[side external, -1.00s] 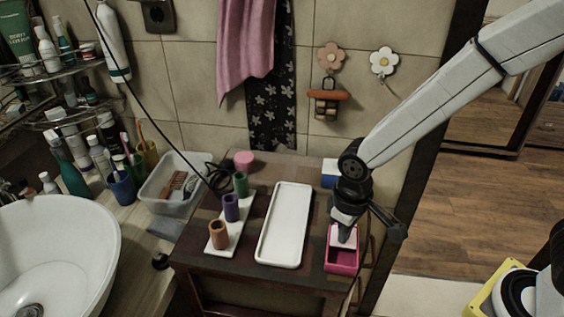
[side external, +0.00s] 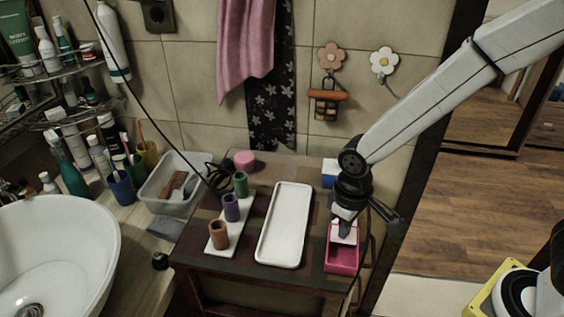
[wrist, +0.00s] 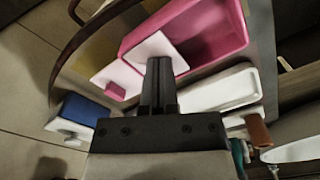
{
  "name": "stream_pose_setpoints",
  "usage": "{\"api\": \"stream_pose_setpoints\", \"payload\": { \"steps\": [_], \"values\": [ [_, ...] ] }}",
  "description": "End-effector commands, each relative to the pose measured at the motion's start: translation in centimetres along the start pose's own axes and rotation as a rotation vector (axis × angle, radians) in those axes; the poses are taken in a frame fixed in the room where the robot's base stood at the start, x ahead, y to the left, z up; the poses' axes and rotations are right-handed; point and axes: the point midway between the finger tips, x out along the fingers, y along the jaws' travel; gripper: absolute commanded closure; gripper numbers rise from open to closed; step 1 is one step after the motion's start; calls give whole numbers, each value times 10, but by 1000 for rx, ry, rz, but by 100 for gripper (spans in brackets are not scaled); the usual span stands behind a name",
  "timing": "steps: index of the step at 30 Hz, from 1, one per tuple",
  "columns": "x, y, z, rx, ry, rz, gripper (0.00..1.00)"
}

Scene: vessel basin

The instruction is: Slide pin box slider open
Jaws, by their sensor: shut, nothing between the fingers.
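The pin box is a pink open-topped box (side external: 342,262) at the right front of the small dark table. Its white slider (side external: 344,231) covers the end nearer the wall, and the nearer part of the box is uncovered. In the wrist view the box (wrist: 215,28) shows an open, empty-looking interior. A white slider part (wrist: 158,48) lies inside its end, and a white plate with a pink block (wrist: 118,84) sticks out beyond that end. My gripper (wrist: 160,66) is shut and empty, fingertips at the slider; contact is unclear. In the side view the wrist partly hides the fingers.
A white tray (side external: 262,256) lies left of the box. A white rack (side external: 224,249) with brown, purple and green cups stands further left. A blue item (side external: 328,173) sits behind my wrist near the wall, and a pink round item (side external: 244,161) is at the back left.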

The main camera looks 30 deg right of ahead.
Motion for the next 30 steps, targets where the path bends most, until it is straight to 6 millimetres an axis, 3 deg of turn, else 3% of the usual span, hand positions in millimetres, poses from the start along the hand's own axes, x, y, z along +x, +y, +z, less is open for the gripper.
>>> {"api": "stream_pose_setpoints", "payload": {
  "steps": [11, 30],
  "values": [
    [-2, 0, 0, 0, 1, 0, 100],
    [-36, 0, -1, 0, 3, 0, 100]
  ]
}}
